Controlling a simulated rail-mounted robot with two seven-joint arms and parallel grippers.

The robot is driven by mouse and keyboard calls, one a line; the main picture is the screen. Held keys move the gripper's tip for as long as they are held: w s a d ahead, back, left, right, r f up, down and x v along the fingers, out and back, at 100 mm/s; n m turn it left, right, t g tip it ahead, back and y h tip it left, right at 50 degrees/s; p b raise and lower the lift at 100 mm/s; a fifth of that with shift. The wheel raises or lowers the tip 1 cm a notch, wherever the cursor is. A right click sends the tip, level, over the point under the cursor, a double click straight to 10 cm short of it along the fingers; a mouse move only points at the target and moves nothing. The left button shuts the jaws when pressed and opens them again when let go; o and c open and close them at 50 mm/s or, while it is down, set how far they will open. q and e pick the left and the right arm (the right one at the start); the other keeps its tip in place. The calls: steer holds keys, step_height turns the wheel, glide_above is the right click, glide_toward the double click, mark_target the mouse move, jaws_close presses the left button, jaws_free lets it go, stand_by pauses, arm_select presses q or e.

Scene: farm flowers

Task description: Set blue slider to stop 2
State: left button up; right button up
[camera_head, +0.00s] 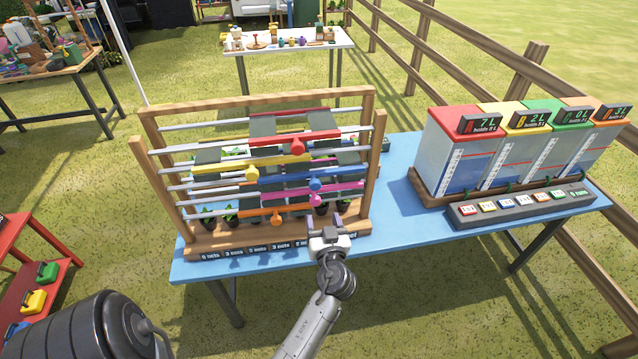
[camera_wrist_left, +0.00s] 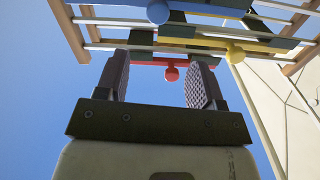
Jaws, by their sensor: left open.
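The blue slider (camera_head: 282,183) is a bar on a rail in the wooden frame (camera_head: 257,101), between the yellow and pink bars. Its round blue knob (camera_head: 315,184) sits right of the frame's middle, just above the pink knob (camera_head: 315,200). My left gripper (camera_head: 325,228) is open and empty, low in front of the frame's right part, below the blue knob. In the left wrist view, a blue knob (camera_wrist_left: 158,11) shows at the top, beyond the fingertips (camera_wrist_left: 160,75). A red knob (camera_wrist_left: 171,74) appears between the fingers, farther off.
Red (camera_head: 297,147), yellow (camera_head: 252,173) and orange (camera_head: 277,219) knobs sit on neighbouring rails. Small plants (camera_head: 208,216) stand behind the lower rails. A tank unit (camera_head: 452,165) with a button panel (camera_head: 520,205) stands on the right of the blue table (camera_head: 400,215).

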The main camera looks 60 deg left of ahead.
mark_target(316, 187)
arm_select(q)
steer(key=shift+n, duration=0.5)
steer(key=p+x, duration=0.3)
steer(key=x, duration=0.9)
steer(key=shift+w+a+r, duration=0.15)
steer(key=shift+w+a, duration=0.1)
steer(key=shift+w, duration=0.05)
steer(key=shift+w+a, duration=0.2)
steer(key=shift+a, duration=0.3)
arm_select(e)
steer(key=shift+r, duration=1.7)
arm_select(q)
steer(key=shift+c, duration=0.4)
steer(key=c, duration=0.9)
jaws_close()
